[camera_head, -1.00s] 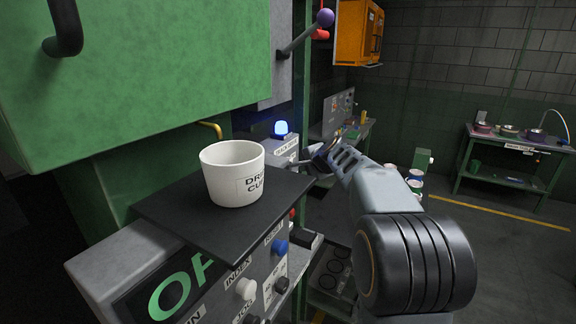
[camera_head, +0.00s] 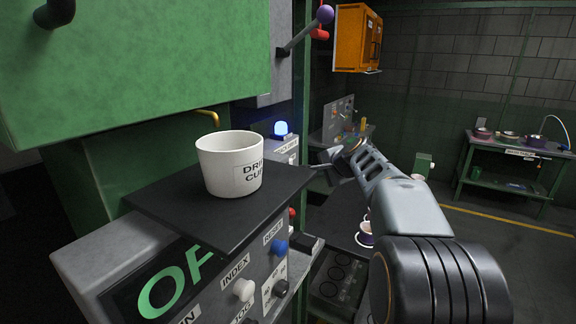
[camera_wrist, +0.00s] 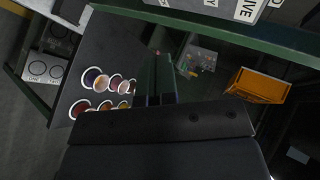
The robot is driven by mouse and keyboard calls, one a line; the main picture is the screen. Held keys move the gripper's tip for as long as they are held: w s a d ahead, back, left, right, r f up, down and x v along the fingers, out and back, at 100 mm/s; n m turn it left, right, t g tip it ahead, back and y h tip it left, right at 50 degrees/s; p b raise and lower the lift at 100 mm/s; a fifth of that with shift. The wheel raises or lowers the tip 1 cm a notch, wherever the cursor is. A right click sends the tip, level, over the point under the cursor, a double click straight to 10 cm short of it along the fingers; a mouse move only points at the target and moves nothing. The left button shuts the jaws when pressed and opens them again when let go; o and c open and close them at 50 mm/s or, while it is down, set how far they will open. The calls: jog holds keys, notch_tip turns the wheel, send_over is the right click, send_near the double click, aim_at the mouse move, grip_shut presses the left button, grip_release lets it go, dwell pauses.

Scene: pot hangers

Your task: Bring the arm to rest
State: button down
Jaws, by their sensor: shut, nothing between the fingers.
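My arm reaches forward on the right side of the head view, over the dark floor and beside the machine. My gripper (camera_head: 343,156) is at its far end, small in that view, with no object seen in it. In the wrist view my gripper (camera_wrist: 155,97) shows as dark fingers close together, shut and empty. The space around the fingertips looks free, with a dark tabletop and cups some way beyond.
A white cup (camera_head: 230,165) stands on a black shelf (camera_head: 170,210) on the machine's front. A blue lamp (camera_head: 281,129) glows behind it. Several cups (camera_wrist: 97,78) sit on a dark table (camera_wrist: 110,45). An orange cabinet (camera_head: 358,38) hangs at the back. Open floor lies right.

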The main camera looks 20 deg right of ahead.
dwell(0.4)
jog(key=s+a+f+n+g, duration=0.2)
jog(key=s+f+n+g, duration=0.2)
jog(key=s+f, duration=0.3)
jog(key=s+a+f+n+g, duration=0.1)
jog(key=s+a+f+n, duration=0.2)
jog(key=s, duration=0.4)
jog(key=s+a+f+n+g+h, duration=0.1)
jog(key=s+a+f+n, duration=0.1)
jog(key=s+a+n, duration=0.2)
jog(key=s+a+f+n+g, duration=0.1)
jog(key=s+a+f+n, duration=0.2)
jog(key=s, duration=0.6)
jog(key=shift+s+a+f+n+h, duration=0.35)
jog(key=shift+a+n, duration=0.15)
jog(key=shift+a, duration=0.7)
